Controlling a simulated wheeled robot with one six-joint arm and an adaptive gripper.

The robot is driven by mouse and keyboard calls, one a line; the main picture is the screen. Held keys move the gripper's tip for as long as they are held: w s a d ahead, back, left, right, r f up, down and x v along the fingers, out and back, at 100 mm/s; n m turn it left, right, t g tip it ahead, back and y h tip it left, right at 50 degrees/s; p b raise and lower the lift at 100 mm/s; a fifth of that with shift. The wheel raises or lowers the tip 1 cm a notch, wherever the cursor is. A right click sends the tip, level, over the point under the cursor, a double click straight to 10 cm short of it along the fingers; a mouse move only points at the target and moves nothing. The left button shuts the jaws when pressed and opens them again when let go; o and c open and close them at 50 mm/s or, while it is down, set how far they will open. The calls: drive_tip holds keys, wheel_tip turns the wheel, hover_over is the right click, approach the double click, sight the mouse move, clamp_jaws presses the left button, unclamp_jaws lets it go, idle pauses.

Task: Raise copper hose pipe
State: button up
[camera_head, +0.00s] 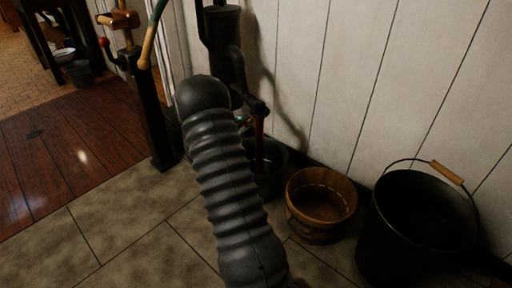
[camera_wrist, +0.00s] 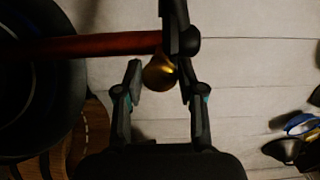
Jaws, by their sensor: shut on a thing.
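A rounded copper or brass-coloured piece (camera_wrist: 157,73) sits between the fingertips of my gripper (camera_wrist: 160,75) in the wrist view. My gripper is closed in on it, beside a black iron fitting. A red-brown rod (camera_wrist: 95,45) runs from that fitting over a dark tub; in the head view the rod (camera_head: 259,137) hangs from the black hand pump (camera_head: 228,60). My grey ribbed arm hides most of the gripper and the copper-coloured piece in the head view. I cannot tell how far a pipe continues behind the iron fitting.
A dark tub (camera_head: 272,180) stands under the pump. A wooden tub (camera_head: 320,205) and a black bucket (camera_head: 415,225) with a wooden grip stand to the right by the white plank wall (camera_head: 350,70). A dark post (camera_head: 150,120) stands left.

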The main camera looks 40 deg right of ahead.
wheel_tip(320, 180, up, 35)
drive_tip(key=p, duration=1.2)
drive_tip(key=o, duration=1.2)
drive_tip(key=shift+o, duration=0.2)
drive_tip(key=shift+f, duration=0.1)
drive_tip(key=shift+a+f, duration=0.1)
drive_tip(key=a+b, duration=0.2)
drive_tip(key=a, duration=0.8)
drive_tip(key=shift+s+a, duration=0.4)
drive_tip(key=shift+s, duration=0.05)
